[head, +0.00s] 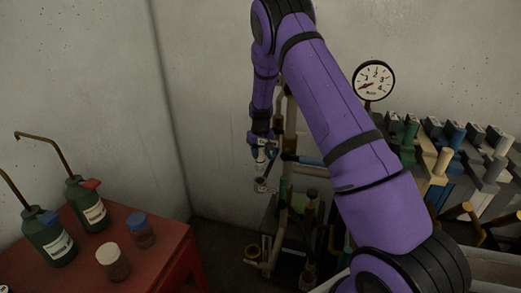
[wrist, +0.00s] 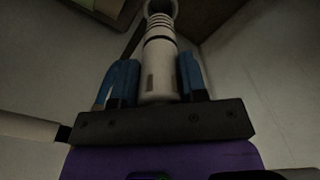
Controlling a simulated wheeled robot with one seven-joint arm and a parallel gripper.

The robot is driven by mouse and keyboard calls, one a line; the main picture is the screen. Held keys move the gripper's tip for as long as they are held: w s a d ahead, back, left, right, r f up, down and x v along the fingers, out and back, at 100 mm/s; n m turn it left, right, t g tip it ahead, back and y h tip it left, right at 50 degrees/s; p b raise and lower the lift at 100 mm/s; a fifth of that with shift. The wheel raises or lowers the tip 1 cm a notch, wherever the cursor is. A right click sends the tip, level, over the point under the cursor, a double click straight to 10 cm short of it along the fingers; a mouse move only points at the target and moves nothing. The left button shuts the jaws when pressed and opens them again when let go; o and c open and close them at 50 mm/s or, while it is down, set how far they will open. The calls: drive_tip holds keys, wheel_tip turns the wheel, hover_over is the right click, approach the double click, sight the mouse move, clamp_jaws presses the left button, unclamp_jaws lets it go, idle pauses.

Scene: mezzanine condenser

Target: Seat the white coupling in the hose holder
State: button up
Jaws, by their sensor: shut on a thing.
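The white coupling (wrist: 160,72) stands between the blue fingers of my gripper (wrist: 157,82) in the wrist view. It has a dark band, a ribbed neck and a round open mouth at its far end. In the head view my gripper (head: 262,143) points down, shut on the coupling (head: 260,157), which shows small and pale. A small grey cup-like fitting (head: 262,186) sits just below it with a visible gap. This looks like the hose holder, but it is too small to be sure.
Pipes and valves (head: 283,225) stand below and right of my gripper. A pressure gauge (head: 373,81) and a rack of coloured handles (head: 455,150) are at right. A red table (head: 165,255) at left carries green bottles (head: 88,205) and two jars. Bare wall lies behind.

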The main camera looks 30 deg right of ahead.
sight(260, 171)
drive_tip(key=shift+f, duration=2.1)
drive_tip(key=shift+f, duration=2.75)
drive_tip(key=o, duration=1.3)
drive_tip(key=shift+c, duration=0.2)
wheel_tip(260, 171, up, 11)
drive_tip(key=shift+s+f, duration=0.1)
drive_tip(key=shift+s+a, duration=0.1)
